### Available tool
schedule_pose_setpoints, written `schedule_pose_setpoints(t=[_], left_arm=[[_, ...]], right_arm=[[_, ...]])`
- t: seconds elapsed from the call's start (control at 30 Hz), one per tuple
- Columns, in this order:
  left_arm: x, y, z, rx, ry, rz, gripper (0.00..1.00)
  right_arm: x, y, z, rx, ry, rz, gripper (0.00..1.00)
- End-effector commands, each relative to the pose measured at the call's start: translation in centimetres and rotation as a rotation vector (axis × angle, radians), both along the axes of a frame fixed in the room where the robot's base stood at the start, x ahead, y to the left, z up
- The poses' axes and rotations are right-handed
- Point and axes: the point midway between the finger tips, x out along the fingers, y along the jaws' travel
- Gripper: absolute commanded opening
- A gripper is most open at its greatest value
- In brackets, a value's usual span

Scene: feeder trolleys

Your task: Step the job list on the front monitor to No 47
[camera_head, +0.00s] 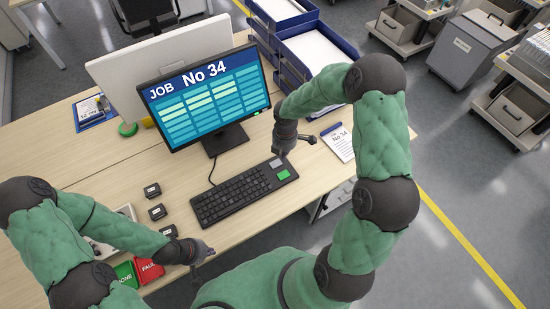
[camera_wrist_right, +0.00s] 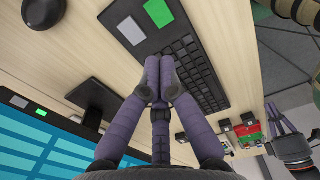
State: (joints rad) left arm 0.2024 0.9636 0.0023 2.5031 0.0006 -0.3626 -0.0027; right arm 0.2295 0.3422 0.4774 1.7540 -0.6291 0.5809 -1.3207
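The front monitor (camera_head: 205,95) reads "JOB No 34" above a grid of teal and pale cells. The black keyboard (camera_head: 240,198) lies in front of it, with a grey key (camera_head: 277,163) and a green key (camera_head: 284,175) at its right end. In the right wrist view the grey key (camera_wrist_right: 130,30) and green key (camera_wrist_right: 158,12) lie beyond my fingertips. My right gripper (camera_head: 287,150) is above the desk near that keyboard end, its fingertips together and empty (camera_wrist_right: 160,70). My left gripper (camera_head: 203,256) is by the desk's front edge; its finger opening is unclear.
A green DONE pad (camera_head: 126,273) and red FAULT pad (camera_head: 149,268) sit near my left arm. Three small black blocks (camera_head: 157,211) stand left of the keyboard. A "No 34" card (camera_head: 340,144) lies right. Blue paper trays (camera_head: 318,50) stand behind. A second monitor (camera_head: 110,75) stands behind the front one.

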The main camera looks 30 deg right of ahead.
Motion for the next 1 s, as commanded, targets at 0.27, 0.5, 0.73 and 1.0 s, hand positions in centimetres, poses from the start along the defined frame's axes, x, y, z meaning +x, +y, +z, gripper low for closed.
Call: schedule_pose_setpoints(t=[0.27, 0.5, 0.73, 1.0], left_arm=[[-0.1, 0.0, 0.1, 0.0, 0.001, 0.0, 0.0], [-0.1, 0.0, 0.0, 0.0, 0.001, 0.0, 0.0], [0.0, 0.0, -0.7, 0.0, 0.001, 0.0, 0.0], [0.0, 0.0, -1.6, 0.0, 0.001, 0.0, 0.0]], right_arm=[[0.1, -0.5, 0.4, -0.013, 0.001, 0.027, 0.0], [0.1, -0.5, 0.0, -0.012, 0.001, 0.026, 0.0], [0.0, -0.4, -3.3, -0.011, 0.004, 0.026, 0.0], [0.1, -0.4, -8.3, -0.011, 0.003, 0.025, 0.0]])
